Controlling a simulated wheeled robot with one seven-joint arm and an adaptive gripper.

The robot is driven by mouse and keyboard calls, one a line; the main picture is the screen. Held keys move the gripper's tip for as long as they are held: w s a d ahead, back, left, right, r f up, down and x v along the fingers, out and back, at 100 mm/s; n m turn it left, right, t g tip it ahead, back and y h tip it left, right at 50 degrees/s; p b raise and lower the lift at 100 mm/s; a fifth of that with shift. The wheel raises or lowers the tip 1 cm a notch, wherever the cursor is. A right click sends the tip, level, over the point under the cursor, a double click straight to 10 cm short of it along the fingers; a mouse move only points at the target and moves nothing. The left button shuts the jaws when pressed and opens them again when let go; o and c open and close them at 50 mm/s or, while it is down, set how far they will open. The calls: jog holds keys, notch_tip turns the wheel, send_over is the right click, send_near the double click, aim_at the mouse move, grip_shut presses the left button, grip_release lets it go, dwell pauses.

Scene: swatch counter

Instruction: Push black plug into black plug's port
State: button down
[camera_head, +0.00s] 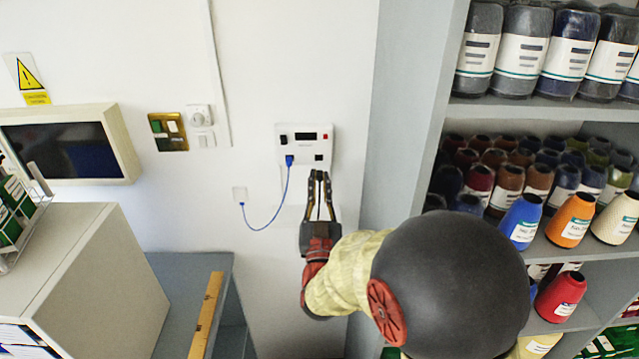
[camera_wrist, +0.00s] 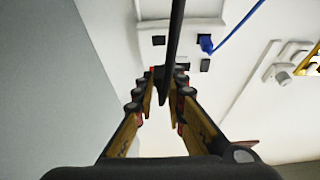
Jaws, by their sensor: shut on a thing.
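My gripper (camera_head: 319,177) is shut on the black plug (camera_head: 319,174), just below a white wall box (camera_head: 305,166). The plug is small and dark between the fingertips, and its front end is hard to make out. A dark square port (camera_head: 319,157) shows on the box's lower right, just above the fingertips; a gap seems to lie between. In the wrist view a dark strip, plug or cable (camera_wrist: 176,32), runs between the fingers (camera_wrist: 167,78), and a dark square opening (camera_wrist: 158,40) shows to its left. Whether the plug is lined up with the port I cannot tell.
A shelf unit (camera_head: 421,130) with thread cones stands right. A screen (camera_head: 68,150) and a switch plate (camera_head: 168,132) are on the wall left.

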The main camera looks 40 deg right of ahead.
jog(key=shift+w+d, duration=0.1)
jog(key=shift+w+d+p, duration=0.25)
jog(key=shift+w+d, duration=0.6)
jog(key=shift+w, duration=0.25)
jog(key=shift+w+d+p, duration=0.25)
jog(key=shift+w+d, duration=0.55)
jog(key=shift+w, duration=0.3)
jog(key=shift+b, duration=1.65)
dwell(0.7)
jog(key=shift+w+d+b, duration=0.35)
jog(key=shift+w+b, duration=0.05)
jog(key=shift+w, duration=0.05)
dwell(0.7)
jog(key=c, duration=1.7)
grip_release()
jog(key=shift+c, duration=0.2)
jog(key=v, duration=1.2)
jog(key=shift+f, duration=0.15)
